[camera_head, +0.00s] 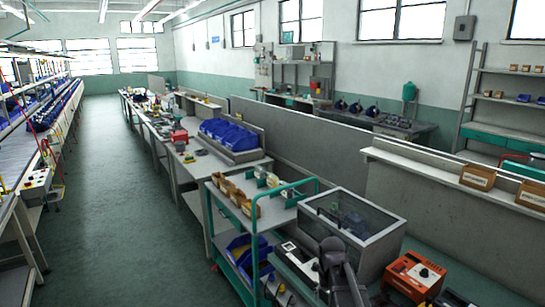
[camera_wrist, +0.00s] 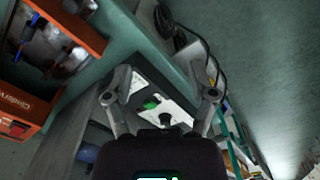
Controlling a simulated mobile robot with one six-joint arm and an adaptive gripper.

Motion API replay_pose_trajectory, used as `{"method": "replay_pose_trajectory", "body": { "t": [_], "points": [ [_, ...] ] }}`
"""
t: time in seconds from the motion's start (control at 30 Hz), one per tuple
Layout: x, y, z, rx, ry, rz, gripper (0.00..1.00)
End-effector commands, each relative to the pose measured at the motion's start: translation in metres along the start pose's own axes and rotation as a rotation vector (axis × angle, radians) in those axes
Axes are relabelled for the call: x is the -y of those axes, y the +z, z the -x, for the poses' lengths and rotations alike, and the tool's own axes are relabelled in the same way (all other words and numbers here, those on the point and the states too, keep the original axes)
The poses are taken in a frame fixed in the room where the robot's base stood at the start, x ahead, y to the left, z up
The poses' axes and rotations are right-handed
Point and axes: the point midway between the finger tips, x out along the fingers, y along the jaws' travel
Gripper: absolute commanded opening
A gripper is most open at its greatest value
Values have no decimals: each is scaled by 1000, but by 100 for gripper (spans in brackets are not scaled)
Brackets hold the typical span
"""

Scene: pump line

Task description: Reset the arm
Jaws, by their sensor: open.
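My gripper (camera_wrist: 160,95) shows in the wrist view with its two grey fingers spread apart and nothing held between them. Behind the gap is a grey device (camera_wrist: 150,82) with a green button and a dark knob; I cannot tell how far it is from the fingertips. In the head view, dark parts of my arm stand at the bottom, in front of a clear-walled box. The fingertips cannot be made out there.
An orange unit (camera_head: 415,275) stands right of my arm; an orange housing (camera_wrist: 40,65) fills the wrist view's left. A green-framed cart (camera_head: 314,187) with cardboard bins and the clear-walled box (camera_head: 352,228) are close by. The aisle floor (camera_head: 120,220) at left is clear.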

Motion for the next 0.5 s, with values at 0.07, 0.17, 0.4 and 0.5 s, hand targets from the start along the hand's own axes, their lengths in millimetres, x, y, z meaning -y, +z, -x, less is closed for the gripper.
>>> {"method": "replay_pose_trajectory", "body": {
  "t": [0.07, 0.17, 0.4, 0.5],
  "points": [
    [0, 26, -10, 0, 0, 2, 73],
    [0, 57, -21, 0, 0, 6, 73],
    [1, 116, -38, 0, 0, 15, 73],
    [1, 126, -41, 0, 0, 16, 73]
  ]
}}
